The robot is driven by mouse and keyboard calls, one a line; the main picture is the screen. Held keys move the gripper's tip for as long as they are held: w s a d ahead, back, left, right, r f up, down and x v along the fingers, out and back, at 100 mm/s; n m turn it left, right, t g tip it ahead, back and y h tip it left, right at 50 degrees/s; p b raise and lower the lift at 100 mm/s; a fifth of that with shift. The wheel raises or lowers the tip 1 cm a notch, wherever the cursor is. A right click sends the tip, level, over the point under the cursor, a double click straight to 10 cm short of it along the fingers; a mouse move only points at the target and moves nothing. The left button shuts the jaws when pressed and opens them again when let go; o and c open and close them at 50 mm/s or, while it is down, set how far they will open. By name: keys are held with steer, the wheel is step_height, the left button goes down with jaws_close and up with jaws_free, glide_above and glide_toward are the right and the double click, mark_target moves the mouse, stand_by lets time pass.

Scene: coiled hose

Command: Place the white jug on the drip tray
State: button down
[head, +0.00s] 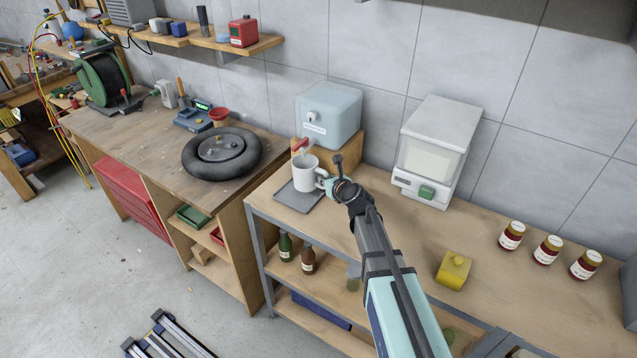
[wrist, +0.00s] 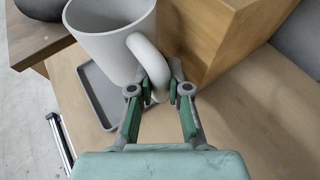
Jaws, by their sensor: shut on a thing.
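The white jug (head: 306,174) is upright over the inner end of the grey drip tray (head: 299,198), below the red tap of the blue water container. I cannot tell whether its base touches the tray. My gripper (head: 327,184) is shut on the jug's handle, to the right of the jug's body. In the wrist view the jug (wrist: 112,38) is at the top left, with its handle between the fingertips of my gripper (wrist: 160,88). The drip tray (wrist: 97,97) shows below the jug there, partly hidden by it.
The blue container (head: 329,114) stands on a wooden block (head: 345,155) close behind the jug. A white dispenser (head: 436,150), a yellow object (head: 453,269) and several jars (head: 547,250) are to the right. A black tyre (head: 222,153) lies on the left bench.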

steer(key=shift+w, duration=0.4)
steer(key=f+b, duration=0.1)
steer(key=b, duration=0.1)
steer(key=f+b, duration=0.1)
steer(key=shift+w+a+f, duration=0.3)
steer(key=shift+w, duration=0.05)
steer(key=shift+d+f+b, duration=0.1)
steer(key=shift+f+b, duration=0.3)
steer(key=shift+b, duration=0.1)
steer(key=shift+f, duration=0.15)
steer(key=c, duration=1.1)
jaws_free()
steer(key=shift+c, duration=0.2)
steer(key=b+v, duration=0.2)
steer(key=v, duration=1)
